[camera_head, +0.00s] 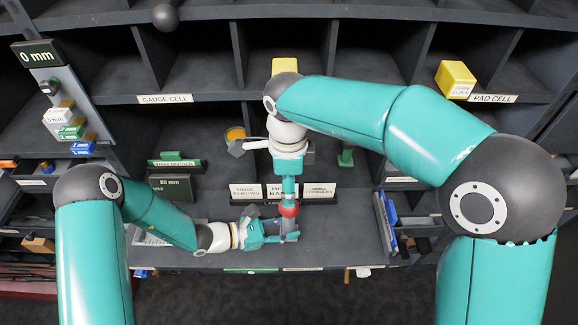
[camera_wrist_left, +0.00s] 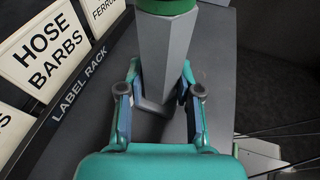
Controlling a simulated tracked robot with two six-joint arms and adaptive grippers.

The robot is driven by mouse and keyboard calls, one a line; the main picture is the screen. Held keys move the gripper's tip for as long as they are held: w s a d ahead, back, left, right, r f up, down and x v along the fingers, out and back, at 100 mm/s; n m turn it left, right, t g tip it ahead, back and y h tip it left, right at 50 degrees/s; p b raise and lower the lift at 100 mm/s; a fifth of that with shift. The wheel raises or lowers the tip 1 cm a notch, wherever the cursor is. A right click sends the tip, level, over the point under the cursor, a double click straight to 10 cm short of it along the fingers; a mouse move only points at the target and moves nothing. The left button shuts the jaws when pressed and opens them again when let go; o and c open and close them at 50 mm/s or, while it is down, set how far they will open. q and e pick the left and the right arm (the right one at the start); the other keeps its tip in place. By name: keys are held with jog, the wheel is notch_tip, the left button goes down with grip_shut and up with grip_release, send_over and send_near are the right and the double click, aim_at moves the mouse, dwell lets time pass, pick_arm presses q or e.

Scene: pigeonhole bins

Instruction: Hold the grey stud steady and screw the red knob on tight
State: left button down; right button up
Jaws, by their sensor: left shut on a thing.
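The grey stud (camera_wrist_left: 165,60) is a six-sided upright post in the left wrist view, with a green part at its top. My left gripper (camera_wrist_left: 158,100) is shut on it, one finger on each side. In the head view the left gripper (camera_head: 291,238) reaches in from the left, low on the stud (camera_head: 289,225). The red knob (camera_head: 289,208) sits above it, in line with the stud. My right gripper (camera_head: 288,190) points down at the knob from above; its finger gap is too small to tell. Thread contact is hidden.
A label rack (camera_wrist_left: 70,95) with white cards stands close behind the stud. Pigeonhole bins rise behind it. A yellow block (camera_head: 455,79) sits at the upper right and blue panels (camera_head: 387,218) stand to the right. Shelf between stud and panels is mostly clear.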

notch_tip(320, 180, up, 11)
jog(key=shift+r, duration=0.15)
dwell(0.4)
pick_arm(q)
jog(key=c, duration=0.7)
grip_release()
jog(key=v, duration=1.2)
jog(key=shift+s+f, duration=0.1)
pick_arm(e)
jog(key=shift+s, duration=0.1)
